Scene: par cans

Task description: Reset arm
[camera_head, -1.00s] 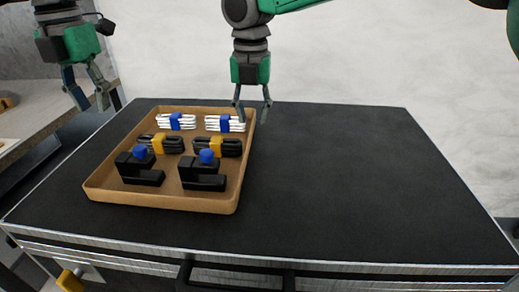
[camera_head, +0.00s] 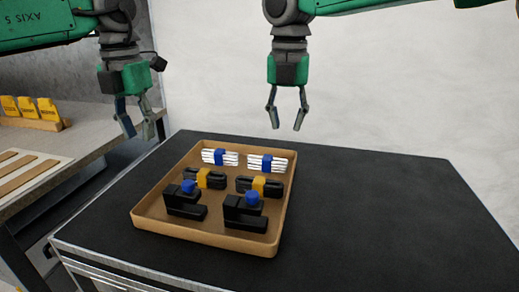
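My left gripper (camera_head: 137,127) hangs open and empty at the upper left, above the tray's far left side. My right gripper (camera_head: 287,117) hangs open and empty, pointing down, above the far right corner of the tray. Neither gripper touches anything. The brown tray (camera_head: 205,236) lies on the black table top and holds two white cable bundles with blue bands (camera_head: 266,164), two black bundles with yellow bands (camera_head: 259,186) and two black clamps with blue knobs (camera_head: 245,213).
The black table top (camera_head: 390,220) is clear to the right of the tray. At the left is a side bench with several yellow labelled pieces (camera_head: 28,107) in a wooden holder and brown strips (camera_head: 28,172) on a pale board. A pale wall stands behind.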

